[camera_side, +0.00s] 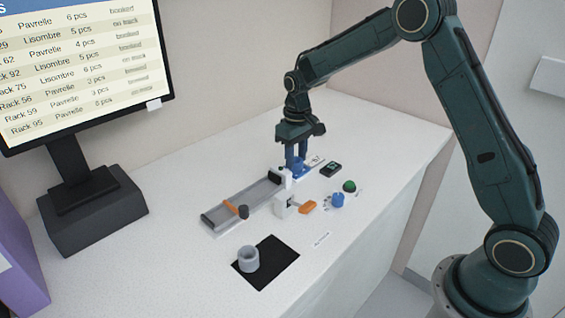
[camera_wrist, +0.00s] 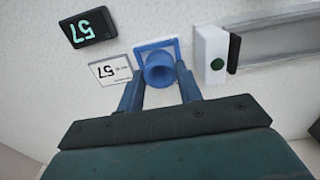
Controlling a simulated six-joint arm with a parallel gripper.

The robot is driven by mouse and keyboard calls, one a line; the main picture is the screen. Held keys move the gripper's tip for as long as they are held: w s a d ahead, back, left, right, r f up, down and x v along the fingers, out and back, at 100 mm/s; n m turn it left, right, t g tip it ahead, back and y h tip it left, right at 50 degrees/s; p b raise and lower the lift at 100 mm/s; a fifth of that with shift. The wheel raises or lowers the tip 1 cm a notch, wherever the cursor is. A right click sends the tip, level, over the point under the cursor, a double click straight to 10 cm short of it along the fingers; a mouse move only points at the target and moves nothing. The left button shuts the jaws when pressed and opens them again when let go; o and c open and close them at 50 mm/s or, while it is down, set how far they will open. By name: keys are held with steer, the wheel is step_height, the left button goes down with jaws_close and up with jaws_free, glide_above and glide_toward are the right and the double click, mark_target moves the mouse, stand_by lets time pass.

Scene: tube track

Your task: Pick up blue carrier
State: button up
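A blue carrier (camera_wrist: 160,69), a round hollow cup, sits at a blue square outline in the wrist view. My gripper (camera_wrist: 158,78) has its two blue fingers apart, one on each side of the carrier. Small gaps seem to show between the fingertips and the carrier, so it looks open. In the side view my gripper (camera_side: 297,162) points down at the far end of the track, and its fingers largely hide the carrier there.
A grey track (camera_side: 243,204) with an orange piece runs left of my gripper. A dark display (camera_wrist: 87,27) and a card (camera_wrist: 110,71) both read 57.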

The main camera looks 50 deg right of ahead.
steer(key=shift+r, duration=0.2)
steer(key=shift+c, duration=0.3)
steer(key=shift+r, duration=2.6)
steer(key=shift+a, duration=0.1)
